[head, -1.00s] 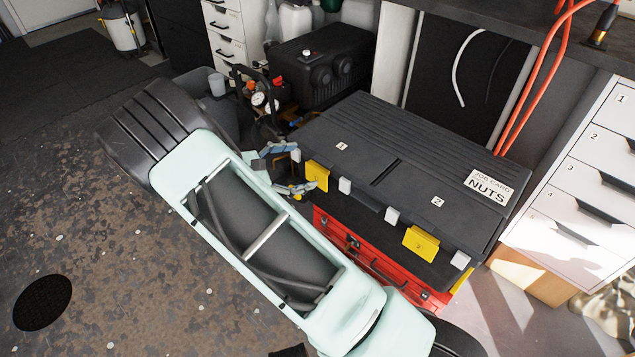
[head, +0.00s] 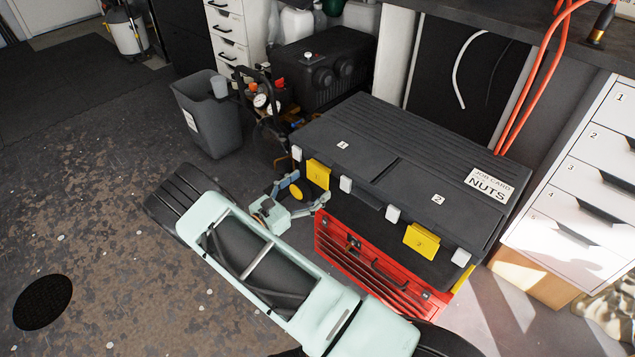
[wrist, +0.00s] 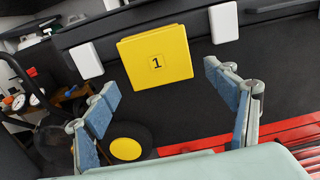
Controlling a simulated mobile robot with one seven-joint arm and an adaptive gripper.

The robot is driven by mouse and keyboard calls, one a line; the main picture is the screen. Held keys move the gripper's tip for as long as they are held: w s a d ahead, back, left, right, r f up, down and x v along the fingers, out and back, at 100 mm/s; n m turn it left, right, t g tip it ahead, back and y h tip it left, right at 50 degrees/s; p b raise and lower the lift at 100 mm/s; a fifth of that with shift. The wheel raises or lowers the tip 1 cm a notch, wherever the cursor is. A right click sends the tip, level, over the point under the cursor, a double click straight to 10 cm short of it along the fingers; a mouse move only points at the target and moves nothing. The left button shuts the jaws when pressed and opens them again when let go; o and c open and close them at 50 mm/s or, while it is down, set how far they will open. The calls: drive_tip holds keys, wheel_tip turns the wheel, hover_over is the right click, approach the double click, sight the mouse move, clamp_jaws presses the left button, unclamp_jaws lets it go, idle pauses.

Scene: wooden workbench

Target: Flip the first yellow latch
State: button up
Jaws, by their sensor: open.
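The first yellow latch (head: 317,173), marked 1, is on the front of the black toolbox (head: 350,125), near its left end. In the wrist view the latch (wrist: 156,56) shows flat and square, above and between my finger pads. My gripper (head: 302,196) is just in front of and below the latch, apart from it. In the wrist view my gripper (wrist: 168,112) is open with wide-spread blue pads and nothing between them. A second yellow latch (head: 421,241) sits farther right on the same front.
The black box stands on a red tool chest (head: 370,265). White clips (head: 345,185) flank the latches. A grey bin (head: 208,115) and a compressor with gauges (head: 262,102) stand to the left. White drawers (head: 580,180) stand at right. The floor in front is clear.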

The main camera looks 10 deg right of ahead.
sight(317, 180)
drive_tip(key=shift+x, duration=1.85)
drive_tip(key=c, duration=1.2)
